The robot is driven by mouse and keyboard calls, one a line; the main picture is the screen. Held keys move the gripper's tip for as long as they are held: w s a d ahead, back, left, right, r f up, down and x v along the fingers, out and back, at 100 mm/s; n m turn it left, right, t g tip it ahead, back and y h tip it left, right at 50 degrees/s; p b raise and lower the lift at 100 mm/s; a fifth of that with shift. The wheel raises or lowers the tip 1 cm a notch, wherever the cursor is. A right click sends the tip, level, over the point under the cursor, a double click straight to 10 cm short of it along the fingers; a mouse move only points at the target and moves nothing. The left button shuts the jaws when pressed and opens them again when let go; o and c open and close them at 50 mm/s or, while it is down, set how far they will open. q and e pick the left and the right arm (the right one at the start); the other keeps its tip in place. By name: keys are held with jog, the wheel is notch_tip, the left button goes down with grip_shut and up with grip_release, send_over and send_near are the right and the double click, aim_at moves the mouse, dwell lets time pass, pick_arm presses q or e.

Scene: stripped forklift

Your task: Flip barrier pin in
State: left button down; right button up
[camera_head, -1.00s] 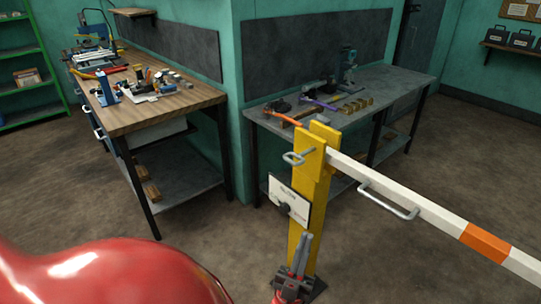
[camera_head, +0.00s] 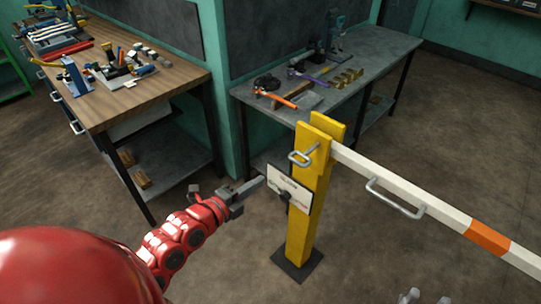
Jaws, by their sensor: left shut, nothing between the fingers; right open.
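A yellow barrier post (camera_head: 308,215) stands on a dark base plate. A silver loop-shaped pin handle (camera_head: 303,156) sticks out near the post's top; how deep the pin sits is hidden. A white barrier arm (camera_head: 430,205) with an orange band runs level to the right from the post and carries a silver handle (camera_head: 395,200). A white sign plate (camera_head: 288,183) with a dark knob is on the post's left face. My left gripper (camera_head: 262,183) is shut and empty, just left of the plate and below the loop. My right gripper (camera_head: 427,299) is open, only its grey fingertips showing at the bottom edge.
A wooden workbench (camera_head: 170,88) with tools stands at the left. A grey bench (camera_head: 385,55) with tools and brass pieces stands behind the post. Bare floor (camera_head: 400,260) lies in front and to the right, under the barrier arm.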

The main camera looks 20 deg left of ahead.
pick_arm(q)
jog(key=shift+s+d+f+g, duration=0.25)
jog(key=shift+g, duration=0.05)
jog(key=p, duration=0.2)
send_near(295, 162)
jog(key=x, duration=0.5)
jog(key=shift+w+d, duration=0.1)
jog(key=shift+w, duration=0.2)
jog(key=shift+w+d+f, duration=0.1)
jog(key=shift+w+f, duration=0.05)
jog(key=shift+w, duration=0.15)
jog(key=shift+w+f, duration=0.2)
jog(key=shift+w, duration=0.05)
